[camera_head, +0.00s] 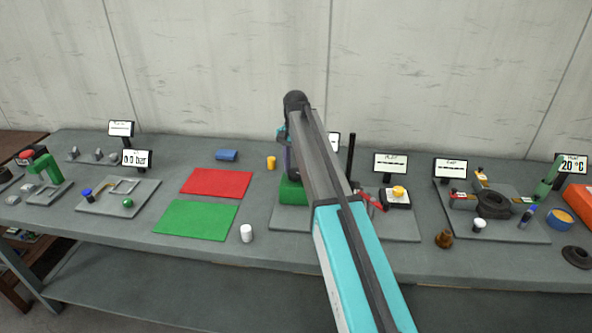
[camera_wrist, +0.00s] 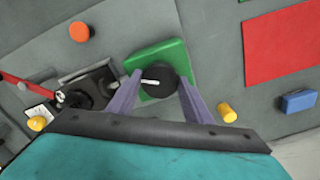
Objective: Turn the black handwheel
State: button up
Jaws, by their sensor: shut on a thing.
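The black handwheel (camera_wrist: 157,83) is a round knob with a white mark pointing left in the wrist view. It sits on a green block (camera_wrist: 150,55), which also shows in the head view (camera_head: 293,193). My gripper (camera_wrist: 159,78) has its two purple fingers on either side of the handwheel, shut on it.
A black upright bar (camera_head: 350,156) stands right of my arm.

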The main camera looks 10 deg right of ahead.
jog(key=shift+n, duration=0.3)
jog(key=n, duration=0.6)
jog(key=shift+n, duration=0.4)
jog(key=n, duration=0.3)
jog(key=shift+n, duration=0.3)
jog(key=n, duration=1.4)
jog(key=shift+n, duration=2.3)
